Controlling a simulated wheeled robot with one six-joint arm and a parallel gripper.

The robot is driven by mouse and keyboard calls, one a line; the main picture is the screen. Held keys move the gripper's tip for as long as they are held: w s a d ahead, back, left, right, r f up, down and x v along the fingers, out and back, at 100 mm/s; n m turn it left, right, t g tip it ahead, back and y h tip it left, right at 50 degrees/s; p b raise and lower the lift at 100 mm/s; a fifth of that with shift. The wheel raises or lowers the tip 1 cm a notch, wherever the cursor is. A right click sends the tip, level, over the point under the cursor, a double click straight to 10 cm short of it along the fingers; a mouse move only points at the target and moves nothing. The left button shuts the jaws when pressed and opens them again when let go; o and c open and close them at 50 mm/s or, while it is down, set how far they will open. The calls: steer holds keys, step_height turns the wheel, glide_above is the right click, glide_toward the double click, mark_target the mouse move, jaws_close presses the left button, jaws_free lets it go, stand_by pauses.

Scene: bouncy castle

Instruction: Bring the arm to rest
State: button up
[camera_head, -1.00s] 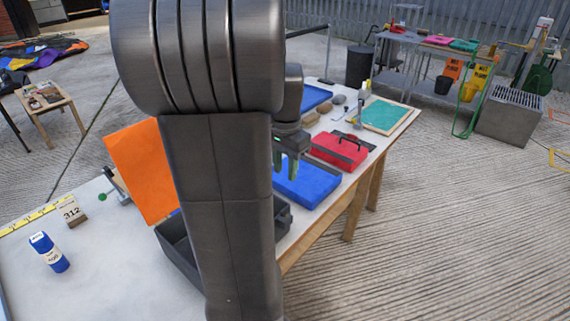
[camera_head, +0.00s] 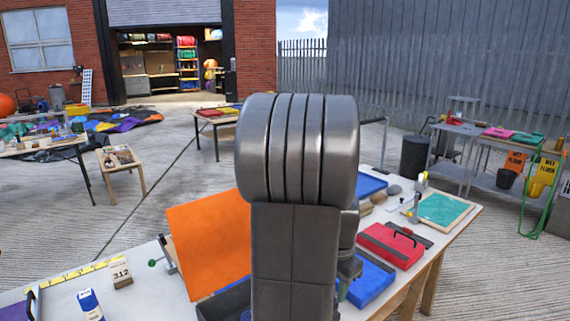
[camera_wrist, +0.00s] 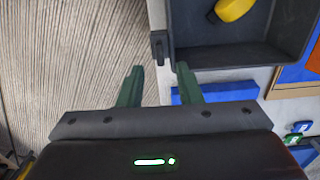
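My gripper (camera_wrist: 158,82) shows in the wrist view with its two green fingers apart and nothing between them. It hangs over the edge of the worktable, close to a dark grey tray (camera_wrist: 228,57) and a blue case (camera_wrist: 215,92). In the head view my arm stands upright in front of the table and hides most of the gripper. The blue case (camera_head: 372,283) and the tray (camera_head: 222,303) show on either side of my arm.
An orange sheet (camera_head: 208,235), a red case (camera_head: 393,245) and a green board (camera_head: 440,209) are on the worktable. A yellow object (camera_wrist: 234,9) lies in the tray. Open concrete (camera_head: 500,270) lies right of the table.

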step_height(320, 180, down, 6)
steer(key=shift+r, duration=0.25)
steer(key=shift+r, duration=0.1)
step_height(320, 180, up, 14)
step_height(320, 180, down, 14)
steer(key=shift+f, duration=0.1)
steer(key=shift+n, duration=0.3)
steer(key=n, duration=0.7)
steer(key=shift+n, duration=0.4)
step_height(320, 180, up, 14)
steer(key=shift+p, duration=0.35)
